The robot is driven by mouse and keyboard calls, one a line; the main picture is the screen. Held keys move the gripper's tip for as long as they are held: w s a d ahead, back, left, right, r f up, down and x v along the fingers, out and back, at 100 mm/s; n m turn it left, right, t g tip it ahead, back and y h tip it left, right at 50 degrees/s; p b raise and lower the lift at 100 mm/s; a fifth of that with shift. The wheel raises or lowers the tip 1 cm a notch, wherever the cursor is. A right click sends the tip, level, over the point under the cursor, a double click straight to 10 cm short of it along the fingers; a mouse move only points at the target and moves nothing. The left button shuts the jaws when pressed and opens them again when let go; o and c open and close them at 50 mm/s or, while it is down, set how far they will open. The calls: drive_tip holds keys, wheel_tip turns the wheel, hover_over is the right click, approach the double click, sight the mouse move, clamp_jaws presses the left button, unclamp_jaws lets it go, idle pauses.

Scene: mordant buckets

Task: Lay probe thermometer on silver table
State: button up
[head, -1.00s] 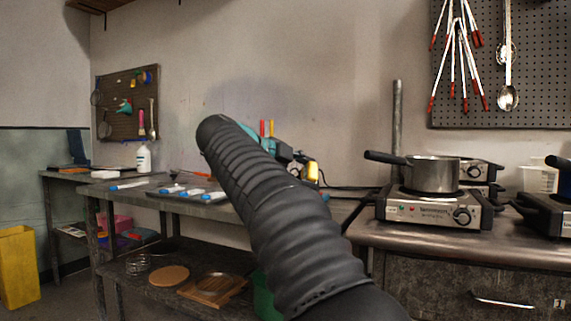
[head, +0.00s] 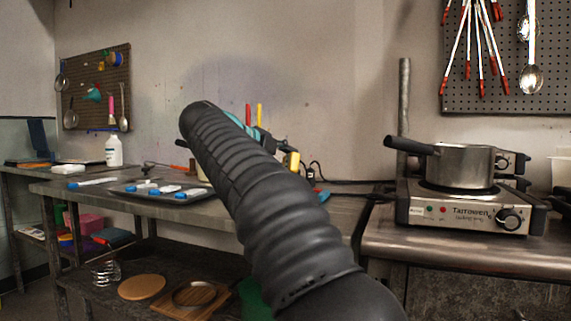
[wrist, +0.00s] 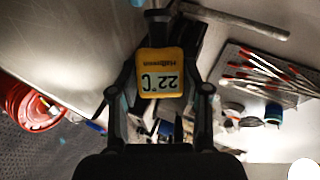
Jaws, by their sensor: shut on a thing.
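The probe thermometer (wrist: 160,72) has a yellow body and a display reading 22°C. In the wrist view it sits between the fingers of my gripper (wrist: 161,58), which is shut on it. In the head view a small yellow piece beyond my black arm, likely the thermometer (head: 294,160), shows above the long grey table; my arm hides most of the gripper. A silver-looking metal-topped table (head: 385,240) stands at the right, and the long grey table (head: 100,190) runs to the left. I cannot tell for sure which is the silver table.
A hotplate (head: 465,210) with a saucepan (head: 465,166) stands on the right table, its handle pointing left. A dark tray (head: 150,197) with blue and white items lies on the left table, with a white bottle (head: 113,151) behind. The right table's front strip is clear.

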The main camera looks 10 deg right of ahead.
drive_tip(key=shift+f+b, duration=2.5)
drive_tip(key=shift+b, duration=0.35)
drive_tip(key=shift+f+b, duration=0.3)
drive_tip(key=shift+f, duration=1.05)
drive_tip(key=o, duration=1.2)
drive_tip(key=v, duration=1.2)
